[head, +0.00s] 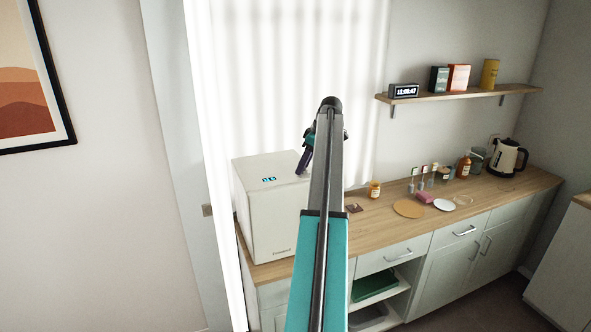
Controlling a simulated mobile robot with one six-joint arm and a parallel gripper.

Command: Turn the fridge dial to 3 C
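The fridge is a white box (262,218) at the left end of the wooden counter. A small display with blue-green digits (269,180) shows on its top face, and I cannot read the number for certain. I cannot make out the dial; my arm hides the fridge's right part. My gripper (302,168) points down over the right rear part of the fridge top, partly behind my arm. It is dark, seen from the side and small, so whether its fingers are open or touching anything cannot be told.
A brown jar (375,190), a round board (408,208), a white plate (444,204), a pink sponge (425,197) and a kettle (508,158) stand along the counter. A shelf (460,95) holds a clock (403,91) and canisters. Curtains hang behind the fridge.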

